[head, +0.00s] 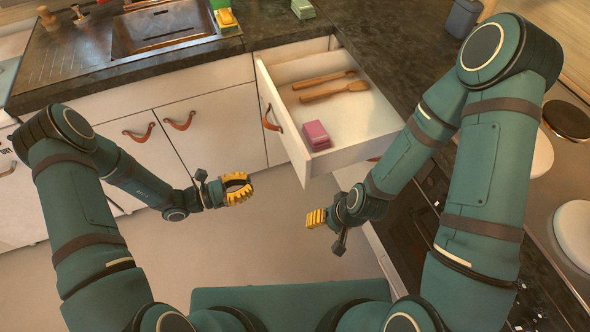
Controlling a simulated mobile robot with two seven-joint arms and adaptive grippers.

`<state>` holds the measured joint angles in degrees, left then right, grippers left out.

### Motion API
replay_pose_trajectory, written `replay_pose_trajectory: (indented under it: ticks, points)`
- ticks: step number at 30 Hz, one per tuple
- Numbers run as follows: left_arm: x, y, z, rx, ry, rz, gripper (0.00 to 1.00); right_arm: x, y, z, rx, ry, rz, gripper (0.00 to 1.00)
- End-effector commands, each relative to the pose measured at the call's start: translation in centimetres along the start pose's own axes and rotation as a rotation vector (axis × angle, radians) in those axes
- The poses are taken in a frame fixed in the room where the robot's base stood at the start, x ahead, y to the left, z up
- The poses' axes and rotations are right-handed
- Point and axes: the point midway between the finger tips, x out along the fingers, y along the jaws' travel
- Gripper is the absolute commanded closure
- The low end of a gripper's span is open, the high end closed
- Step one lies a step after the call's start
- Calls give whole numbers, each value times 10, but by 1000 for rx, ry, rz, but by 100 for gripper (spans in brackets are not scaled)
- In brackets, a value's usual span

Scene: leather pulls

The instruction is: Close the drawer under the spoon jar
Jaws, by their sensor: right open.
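An open white drawer (350,155) is pulled far out from under the dark counter. It holds two wooden utensils (335,92) and a pink block-like item (315,135). A brown leather pull (270,118) shows on the left side of its front. A grey jar (462,18) with a wooden handle beside it stands on the counter at the upper right. My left gripper (237,188), with yellow fingers, is apart from the drawer, lower left of its front; its opening is unclear. My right gripper (316,219) is open and empty, below the drawer front and apart from it.
Closed white cabinet doors (205,120) with leather pulls stand left of the drawer. A sink (160,28) is set into the counter (70,60). The floor (270,250) between my grippers is clear.

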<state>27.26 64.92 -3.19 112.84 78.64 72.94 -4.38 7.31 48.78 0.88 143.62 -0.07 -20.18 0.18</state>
Motion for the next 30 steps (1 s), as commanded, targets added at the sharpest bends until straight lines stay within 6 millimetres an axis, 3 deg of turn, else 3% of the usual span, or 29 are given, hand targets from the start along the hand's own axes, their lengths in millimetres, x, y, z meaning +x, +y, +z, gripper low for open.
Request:
replay_pose_trajectory:
  ticks: [7,21,30]
  points:
    - [16,6,2,-3,-23,24,100,2,1,0,-1,0,0,39]
    - [105,7,3,-3,-21,21,100,12,4,-1,-1,5,0,39]
    - [136,9,4,-1,-21,23,100,16,6,-2,-2,8,0,39]
